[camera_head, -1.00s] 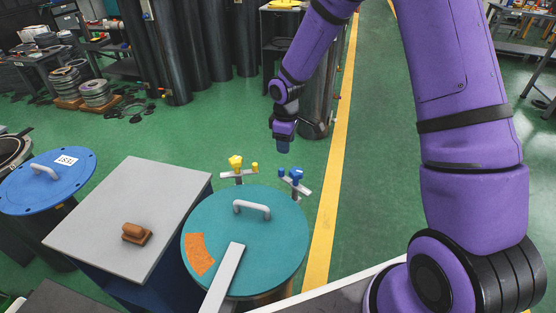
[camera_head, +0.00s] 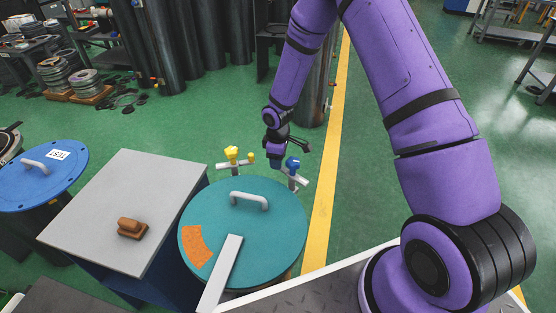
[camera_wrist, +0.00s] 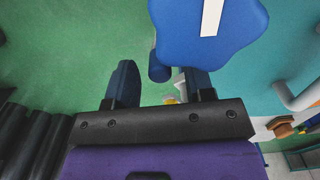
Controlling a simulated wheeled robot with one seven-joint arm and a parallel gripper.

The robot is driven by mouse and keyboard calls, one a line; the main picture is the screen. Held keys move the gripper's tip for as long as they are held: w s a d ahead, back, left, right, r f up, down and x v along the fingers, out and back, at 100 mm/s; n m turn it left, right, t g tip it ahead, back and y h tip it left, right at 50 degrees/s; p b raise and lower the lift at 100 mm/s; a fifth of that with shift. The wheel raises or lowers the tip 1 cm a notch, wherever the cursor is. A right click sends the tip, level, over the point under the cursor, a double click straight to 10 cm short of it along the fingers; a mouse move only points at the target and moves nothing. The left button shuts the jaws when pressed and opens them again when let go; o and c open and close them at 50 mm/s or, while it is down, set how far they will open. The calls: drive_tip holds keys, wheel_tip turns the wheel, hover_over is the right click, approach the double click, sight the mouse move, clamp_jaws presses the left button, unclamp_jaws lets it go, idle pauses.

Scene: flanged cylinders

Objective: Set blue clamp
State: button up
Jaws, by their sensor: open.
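The blue clamp (camera_head: 293,163) stands at the far right rim of the teal lid (camera_head: 270,222), on a pale bar. In the wrist view its big blue knob (camera_wrist: 185,22) with a white stripe fills the upper right. A smaller blue cylinder (camera_wrist: 158,68) hangs below it, near the gap between my fingers. My gripper (camera_head: 276,164) is just left of the blue clamp, pointing down. In the wrist view my gripper (camera_wrist: 160,82) has its fingers apart, with nothing clasped between them. Whether a finger touches the clamp cannot be told.
A yellow clamp (camera_head: 232,156) stands left of the blue one at the lid's far rim. The lid bears a grey handle (camera_head: 249,199), an orange patch (camera_head: 196,246) and a white bar (camera_head: 221,272). A grey-topped box (camera_head: 125,200) with a brown block (camera_head: 132,228) is to the left.

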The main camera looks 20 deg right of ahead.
drive_tip(key=shift+f, duration=0.4)
drive_tip(key=shift+c, duration=0.3)
clamp_jaws()
drive_tip(key=shift+d, duration=0.15)
drive_tip(key=s+d+m, duration=0.2)
drive_tip(key=d+m, duration=0.6)
drive_tip(key=m, duration=1)
drive_tip(key=shift+s+d, duration=0.2)
drive_tip(key=shift+d, duration=0.05)
drive_tip(key=shift+s, duration=0.1)
